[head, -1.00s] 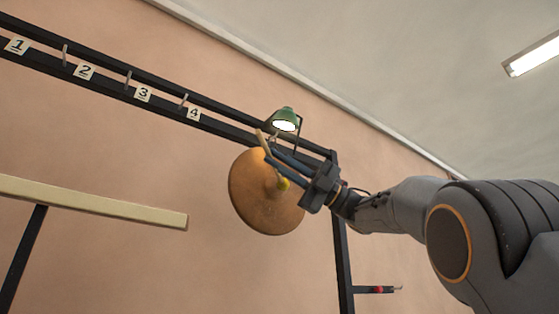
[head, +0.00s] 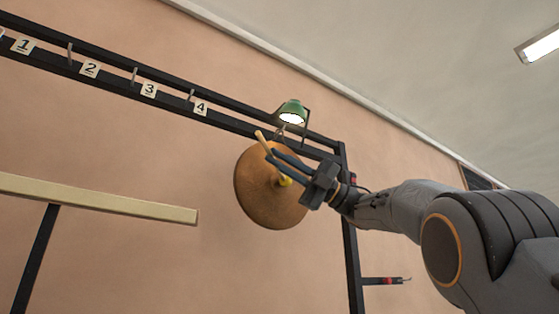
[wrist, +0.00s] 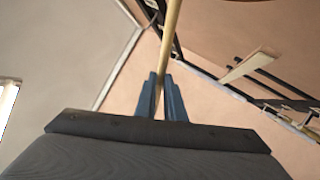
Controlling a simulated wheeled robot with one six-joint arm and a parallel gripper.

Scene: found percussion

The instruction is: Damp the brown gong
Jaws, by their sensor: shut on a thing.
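The brown gong (head: 256,200), a round disc, hangs near the right end of a black frame. My gripper (head: 270,152) is in front of its upper right part and hides some of it. Its blue fingers are shut on a pale wooden stick (head: 262,139). In the wrist view the stick (wrist: 171,35) runs up from between the fingertips (wrist: 160,78); the gong is not recognisable there.
The black frame's top rails (head: 130,90) carry pegs and number labels 1 to 4. A green lamp (head: 292,112) sits above the gong. A pale beam (head: 100,198) is at the left. A short side bar (head: 382,281) sticks out from the right post.

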